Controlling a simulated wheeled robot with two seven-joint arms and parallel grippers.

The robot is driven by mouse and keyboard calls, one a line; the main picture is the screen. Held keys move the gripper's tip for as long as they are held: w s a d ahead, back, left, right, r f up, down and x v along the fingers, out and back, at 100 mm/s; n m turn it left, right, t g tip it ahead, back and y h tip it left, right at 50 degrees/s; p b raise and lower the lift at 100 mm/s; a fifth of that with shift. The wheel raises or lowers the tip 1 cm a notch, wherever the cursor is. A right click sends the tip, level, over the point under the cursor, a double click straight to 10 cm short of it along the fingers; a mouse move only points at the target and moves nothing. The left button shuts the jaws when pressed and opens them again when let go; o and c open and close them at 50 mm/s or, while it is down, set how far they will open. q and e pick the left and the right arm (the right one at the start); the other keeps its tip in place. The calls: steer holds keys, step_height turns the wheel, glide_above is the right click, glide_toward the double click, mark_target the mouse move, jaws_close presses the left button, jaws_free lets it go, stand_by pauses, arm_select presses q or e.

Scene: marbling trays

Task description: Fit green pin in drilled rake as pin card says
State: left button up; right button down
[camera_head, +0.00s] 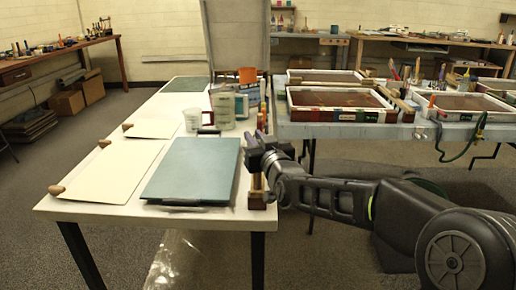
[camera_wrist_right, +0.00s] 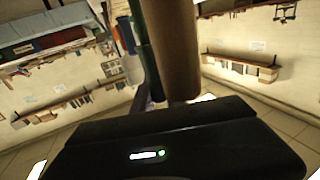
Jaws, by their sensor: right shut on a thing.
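My right gripper (camera_head: 256,152) is at the right edge of the white table, just beside the blue-grey board. It is shut. A brown wooden piece (camera_wrist_right: 174,45) stands out from between its jaws in the right wrist view, with a narrow dark green strip along one side. In the head view a pale upright wooden piece with a dark reddish-brown foot (camera_head: 257,199) shows below the gripper at the table edge. I cannot tell whether these are parts of the rake. I cannot make out the green pin, the drilled holes or the pin card. My left gripper is out of view.
The blue-grey board (camera_head: 192,172) and cream sheets with brown weights lie on the white table (camera_head: 95,207). Clear tubs (camera_head: 223,108) and an orange cup (camera_head: 247,76) stand behind.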

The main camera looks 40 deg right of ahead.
steer(key=shift+f, duration=0.2)
steer(key=c, duration=1.3)
jaws_free()
steer(key=shift+r, duration=0.1)
steer(key=v, duration=0.7)
steer(key=shift+s+a+r+p, duration=0.1)
steer(key=shift+s+a+p, duration=0.05)
steer(key=shift+s+p, duration=0.2)
